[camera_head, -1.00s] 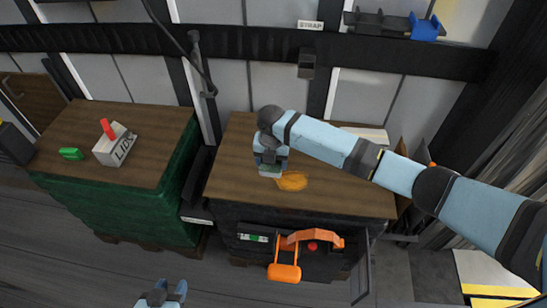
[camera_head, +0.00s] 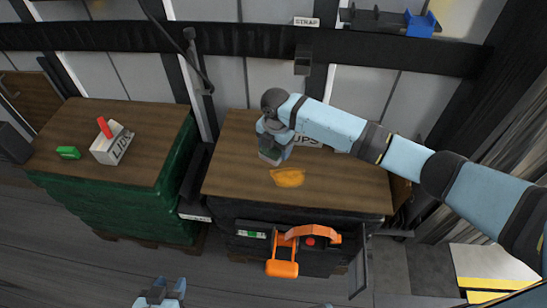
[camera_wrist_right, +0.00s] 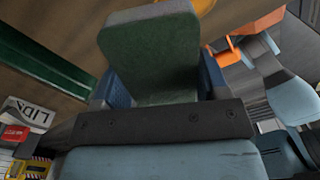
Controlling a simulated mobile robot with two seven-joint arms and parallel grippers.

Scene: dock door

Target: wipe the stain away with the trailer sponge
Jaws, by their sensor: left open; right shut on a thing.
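The stain (camera_head: 288,177) is an orange-yellow patch on the brown top of the right-hand stack (camera_head: 345,192). A bit of it shows at the top edge of the right wrist view (camera_wrist_right: 196,3). My right gripper (camera_head: 272,149) is shut on the sponge, a block with a green face (camera_wrist_right: 150,48). In the head view the sponge (camera_head: 270,156) is partly hidden by the gripper, just behind and left of the stain. I cannot tell if it touches the top. My left gripper (camera_head: 160,294) is open and empty at the bottom edge.
A white LIDS box (camera_head: 111,147) with a red item and a green block (camera_head: 68,153) stand on the left stack. An orange-handled object (camera_head: 283,268) juts from the front of the right stack, beside an open dark door (camera_head: 358,272). A label ending in UPS lies behind my arm.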

